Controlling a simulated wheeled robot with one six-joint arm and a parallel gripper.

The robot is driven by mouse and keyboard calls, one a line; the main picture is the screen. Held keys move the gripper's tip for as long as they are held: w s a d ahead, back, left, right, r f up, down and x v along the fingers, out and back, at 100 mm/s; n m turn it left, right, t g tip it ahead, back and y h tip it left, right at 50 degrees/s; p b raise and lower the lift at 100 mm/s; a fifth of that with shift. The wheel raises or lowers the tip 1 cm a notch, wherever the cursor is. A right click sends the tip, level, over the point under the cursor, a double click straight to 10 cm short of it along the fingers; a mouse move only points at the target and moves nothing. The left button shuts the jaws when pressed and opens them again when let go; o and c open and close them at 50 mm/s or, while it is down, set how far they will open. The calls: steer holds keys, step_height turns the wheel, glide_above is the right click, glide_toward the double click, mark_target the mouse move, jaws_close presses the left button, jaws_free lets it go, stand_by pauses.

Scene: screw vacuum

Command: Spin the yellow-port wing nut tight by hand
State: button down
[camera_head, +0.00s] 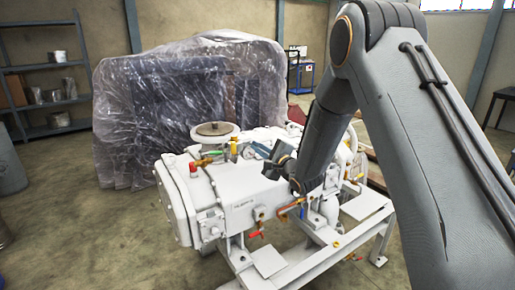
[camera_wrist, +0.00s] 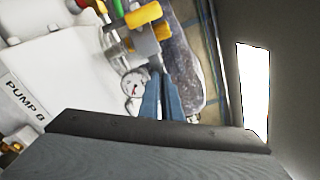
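The white pump machine (camera_head: 235,190) stands on a frame, and the wrist view shows its white casing with a "PUMP B" label (camera_wrist: 25,103). Yellow parts (camera_wrist: 143,14) sit on a metal fitting at the top of the wrist view. I cannot tell which of them is the wing nut. My gripper (camera_wrist: 162,72) has two blue-grey fingers close together, pointing up toward that fitting. No gripped part shows between them, and contact with the fitting is unclear. In the head view my gripper (camera_head: 272,152) is over the top of the machine, partly hidden by my arm.
A round dial gauge (camera_wrist: 133,84) sits just left of the fingertips. Red and green parts (camera_wrist: 115,8) stand near the fitting. A plastic-wrapped bulk (camera_head: 165,95) stands behind the machine, and shelves (camera_head: 45,85) are at the left. Floor (camera_head: 130,240) is clear at the front left.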

steer(key=shift+f, duration=0.1)
steer(key=c, duration=2)
jaws_free()
steer(key=b+v, duration=0.1)
steer(key=v, duration=0.6)
steer(key=shift+s+d+b, duration=0.25)
steer(key=shift+s+b, duration=0.05)
steer(key=shift+s, duration=0.05)
